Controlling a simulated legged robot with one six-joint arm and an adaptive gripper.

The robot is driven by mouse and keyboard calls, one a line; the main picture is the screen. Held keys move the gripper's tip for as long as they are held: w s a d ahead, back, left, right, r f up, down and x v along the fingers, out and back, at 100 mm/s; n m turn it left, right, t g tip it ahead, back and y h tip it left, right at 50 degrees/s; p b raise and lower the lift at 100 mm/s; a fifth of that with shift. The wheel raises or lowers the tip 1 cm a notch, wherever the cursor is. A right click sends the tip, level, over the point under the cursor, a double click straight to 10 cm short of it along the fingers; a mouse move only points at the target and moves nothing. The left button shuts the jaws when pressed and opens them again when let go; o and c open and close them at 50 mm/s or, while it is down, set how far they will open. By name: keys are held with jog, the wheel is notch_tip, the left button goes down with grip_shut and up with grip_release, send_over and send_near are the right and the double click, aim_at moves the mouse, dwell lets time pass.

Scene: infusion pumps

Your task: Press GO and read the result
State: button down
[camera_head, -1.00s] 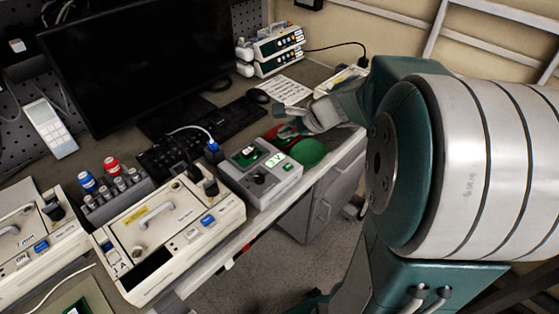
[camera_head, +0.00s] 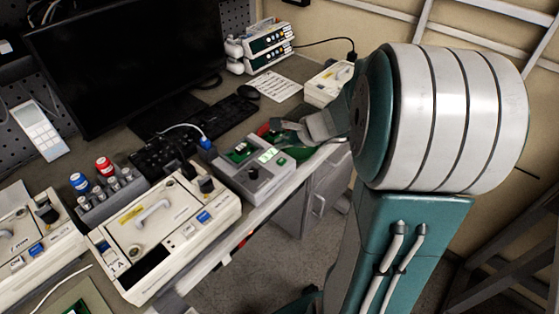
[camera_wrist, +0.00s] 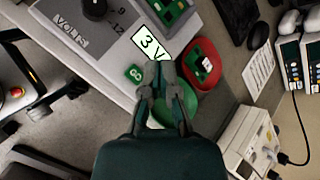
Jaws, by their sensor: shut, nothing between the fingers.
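The grey tester (camera_head: 257,187) stands near the bench's front edge, with a black dial (camera_wrist: 95,8) marked VOLTS. Its lit display (camera_wrist: 151,44) reads "3 V" in the wrist view. The green GO button (camera_wrist: 135,73) is just below the display; no finger covers it. A green circuit board (camera_head: 240,153) sits in the tester's top recess. My gripper (camera_wrist: 160,67) is shut and empty. In the wrist view its tips overlap the display's lower edge, right of the button; whether they touch the tester I cannot tell.
A green dish (camera_wrist: 180,107) is partly hidden under my gripper, and a red dish (camera_wrist: 201,66) holding a small part is beside it. White pump units (camera_head: 165,230) fill the bench to the left. A keyboard (camera_head: 215,122) and monitor (camera_head: 125,60) are behind.

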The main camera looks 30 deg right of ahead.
aim_at(285, 160)
jog(key=f, duration=0.1)
jog(key=d+f, duration=0.1)
jog(key=f, duration=0.1)
jog(key=shift+a+f, duration=0.1)
jog(key=shift+f, duration=0.2)
jog(key=shift+a, duration=0.25)
jog(key=shift+d, duration=0.2)
jog(key=shift+a, duration=0.1)
jog(key=shift+f, duration=0.1)
dwell(0.6)
jog(key=shift+f, duration=0.25)
